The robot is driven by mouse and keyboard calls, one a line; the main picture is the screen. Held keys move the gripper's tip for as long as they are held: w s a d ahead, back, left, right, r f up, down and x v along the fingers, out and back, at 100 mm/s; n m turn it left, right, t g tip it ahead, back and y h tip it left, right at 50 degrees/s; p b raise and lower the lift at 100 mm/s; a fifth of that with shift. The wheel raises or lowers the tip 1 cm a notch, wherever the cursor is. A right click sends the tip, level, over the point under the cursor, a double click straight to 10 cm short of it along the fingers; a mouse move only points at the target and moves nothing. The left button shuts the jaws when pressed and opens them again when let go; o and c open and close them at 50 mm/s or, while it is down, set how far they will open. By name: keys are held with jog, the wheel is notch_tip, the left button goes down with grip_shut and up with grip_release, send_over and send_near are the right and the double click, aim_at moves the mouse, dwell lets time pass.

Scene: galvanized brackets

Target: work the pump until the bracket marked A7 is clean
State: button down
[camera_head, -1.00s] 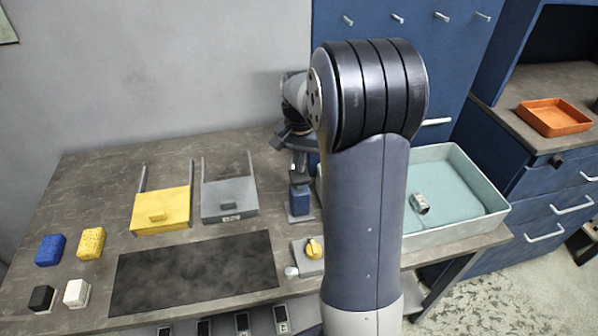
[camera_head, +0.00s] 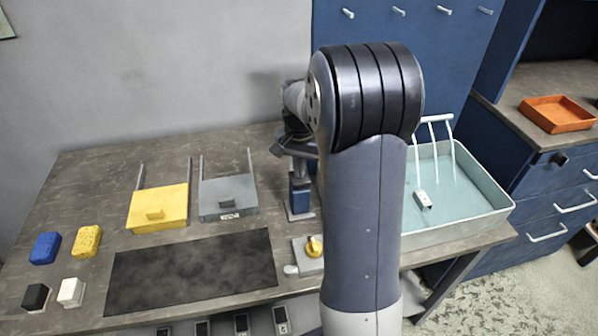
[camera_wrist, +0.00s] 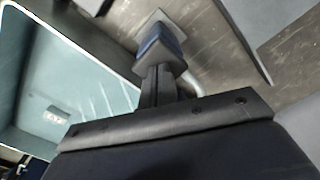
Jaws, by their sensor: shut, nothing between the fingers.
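My gripper (camera_head: 299,170) is shut and empty. It points down at the top of the blue pump (camera_head: 300,196), behind my arm's large joint. In the wrist view the closed fingers (camera_wrist: 159,74) meet or nearly meet the blue pump top (camera_wrist: 157,45); exact contact is unclear. The bracket (camera_head: 422,200) lies in the pale basin (camera_head: 508,206), and it also shows in the wrist view (camera_wrist: 56,116). It looks light grey with a dark spot or hole; its mark is unreadable. Thin water streams fall from a white spout bar (camera_head: 436,119) into the basin around it.
Left of the pump stand a grey box (camera_head: 228,196) and a yellow box (camera_head: 158,208). A dark mat (camera_head: 195,270) lies in front. A yellow knob (camera_head: 314,246) sits near the front edge. Blue and yellow sponges are far left. An orange tray (camera_head: 557,114) is on the right counter.

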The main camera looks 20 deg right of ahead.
jog(key=shift+f, duration=0.4)
jog(key=shift+r+p, duration=1.65)
jog(key=shift+r, duration=0.5)
jog(key=shift+r, duration=0.1)
notch_tip(320, 180, up, 6)
jog(key=p, duration=0.4)
jog(key=shift+p, duration=0.4)
jog(key=shift+f, duration=0.25)
